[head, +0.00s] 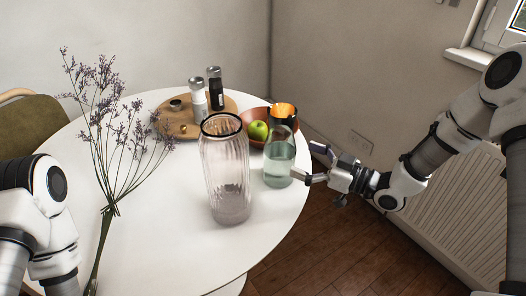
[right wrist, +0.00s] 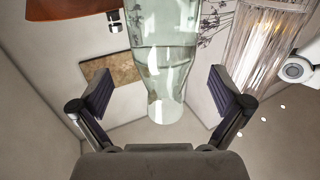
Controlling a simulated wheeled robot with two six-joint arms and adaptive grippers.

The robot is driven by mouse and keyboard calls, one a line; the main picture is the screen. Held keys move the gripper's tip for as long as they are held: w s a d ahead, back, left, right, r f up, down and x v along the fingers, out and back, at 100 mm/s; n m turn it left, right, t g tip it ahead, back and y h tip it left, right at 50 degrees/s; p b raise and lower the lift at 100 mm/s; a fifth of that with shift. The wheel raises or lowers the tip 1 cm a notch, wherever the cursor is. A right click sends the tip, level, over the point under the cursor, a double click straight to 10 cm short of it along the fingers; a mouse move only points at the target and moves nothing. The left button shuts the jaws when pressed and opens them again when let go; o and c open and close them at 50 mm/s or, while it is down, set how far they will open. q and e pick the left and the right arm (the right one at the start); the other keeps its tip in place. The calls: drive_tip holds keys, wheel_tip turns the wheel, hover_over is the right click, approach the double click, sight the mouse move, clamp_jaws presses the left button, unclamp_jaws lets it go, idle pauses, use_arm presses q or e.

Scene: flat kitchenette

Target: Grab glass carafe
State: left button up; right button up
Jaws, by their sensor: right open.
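The glass carafe (head: 279,160) is greenish clear glass and stands upright near the right edge of the round white table (head: 170,262). My right gripper (head: 315,164) is open just to the right of the carafe in the head view, its fingers pointing at it. In the right wrist view the carafe (right wrist: 163,60) shows between the two open fingers (right wrist: 165,95), a little ahead of them. I cannot tell whether a finger touches it. My left arm shows at the left edge of the head view; its gripper is not visible.
A ribbed glass vase (head: 225,170) stands close left of the carafe. Behind are a bowl (head: 256,115) with a green apple (head: 258,130), and a wooden board (head: 178,122) with two grinders (head: 215,88). Dried flowers (head: 108,150) are at left. The table's front middle is clear.

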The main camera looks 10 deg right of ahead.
sight(280, 150)
drive_tip(key=shift+w+a, duration=0.2)
drive_tip(key=shift+a, duration=0.1)
drive_tip(key=shift+w+a, duration=0.25)
drive_tip(key=shift+a, duration=0.05)
use_arm(q)
drive_tip(key=shift+s+d+f, duration=0.1)
drive_tip(key=shift+s+f, duration=0.05)
drive_tip(key=shift+f, duration=0.05)
use_arm(e)
drive_tip(key=x, duration=0.5)
drive_tip(key=shift+a+f, duration=0.1)
drive_tip(key=shift+a, duration=0.15)
drive_tip(key=shift+s+d, duration=0.1)
drive_tip(key=shift+d, duration=0.05)
drive_tip(key=c, duration=1.7)
drive_tip(key=shift+c, duration=0.2)
